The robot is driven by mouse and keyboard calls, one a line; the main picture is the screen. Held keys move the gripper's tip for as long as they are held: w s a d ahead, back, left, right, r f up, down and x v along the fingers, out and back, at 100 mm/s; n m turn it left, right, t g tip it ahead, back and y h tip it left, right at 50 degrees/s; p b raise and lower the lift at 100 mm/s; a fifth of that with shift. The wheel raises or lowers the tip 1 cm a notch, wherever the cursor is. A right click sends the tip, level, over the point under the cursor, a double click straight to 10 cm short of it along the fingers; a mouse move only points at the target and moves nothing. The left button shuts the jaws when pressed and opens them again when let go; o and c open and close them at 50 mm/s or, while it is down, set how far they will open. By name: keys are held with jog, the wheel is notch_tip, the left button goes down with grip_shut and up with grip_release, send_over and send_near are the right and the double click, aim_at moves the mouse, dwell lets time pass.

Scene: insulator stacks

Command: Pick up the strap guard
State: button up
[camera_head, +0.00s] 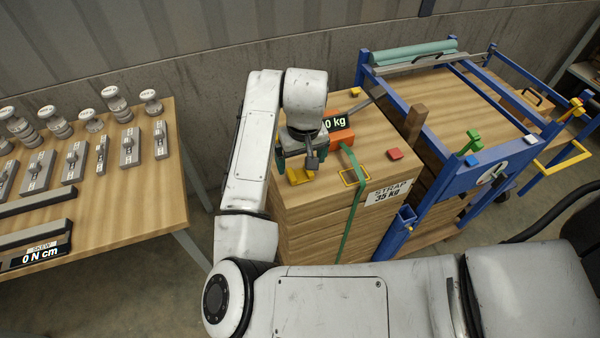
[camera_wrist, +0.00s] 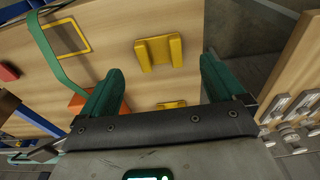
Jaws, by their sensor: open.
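Two yellow pieces are in the wrist view; I take the strap guard to be a yellow channel-shaped piece. One strap guard (camera_wrist: 158,53) lies on the wooden stack top, just beyond my fingertips and roughly centred between them. It also shows in the head view (camera_head: 299,177), right below my gripper (camera_head: 298,161). A second yellow piece (camera_wrist: 172,104) shows between the fingers, partly hidden by the gripper body. My gripper (camera_wrist: 163,66) is open, its green fingers wide apart with nothing between them touching. The gap between fingertips and guard is hard to judge.
An orange device (camera_head: 341,137) and a red block (camera_head: 395,153) are near. A blue frame (camera_head: 460,180) stands right, a table (camera_head: 130,205) with insulators left.

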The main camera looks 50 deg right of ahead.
aim_at(300, 175)
jog(key=f, duration=0.3)
jog(key=f+p, duration=0.1)
jog(key=shift+w+d+f, duration=0.25)
jog(key=shift+w+f, duration=0.05)
jog(key=shift+f, duration=0.1)
jog(key=shift+c, duration=0.3)
jog(key=c, duration=1.1)
